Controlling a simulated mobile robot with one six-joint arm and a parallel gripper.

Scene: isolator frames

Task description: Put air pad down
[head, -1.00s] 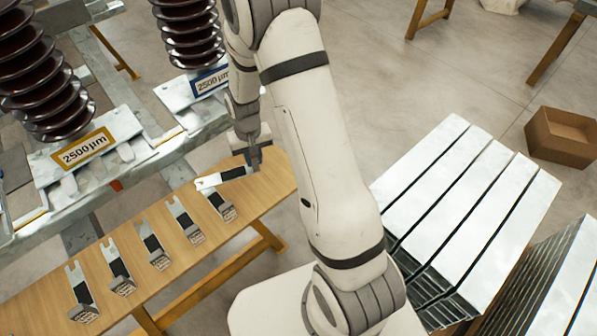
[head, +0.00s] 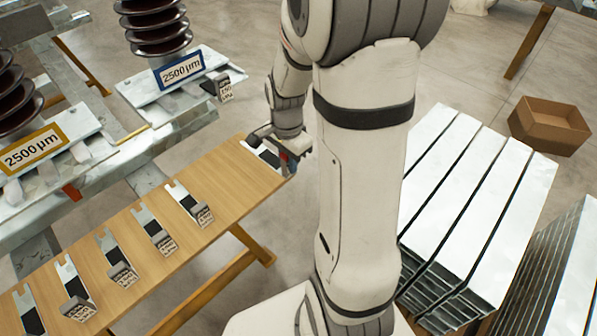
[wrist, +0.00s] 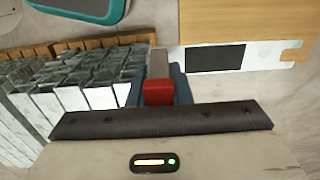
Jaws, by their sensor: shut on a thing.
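The air pad (head: 262,153) is a pale metal plate with a black patch. It lies flat over the far right end of the wooden table (head: 222,172); whether it touches the wood I cannot tell. My gripper (head: 287,160) is at the pad's right end, shut on it. In the wrist view the air pad (wrist: 214,58) extends right from my gripper (wrist: 160,85), its notched end over the wood. A grey block and a red block show between the blue fingers. The arm partly hides the grip.
Metal stacks (head: 480,190) and a cardboard box (head: 550,125) are at right. A teal object (wrist: 85,8) shows in the wrist view.

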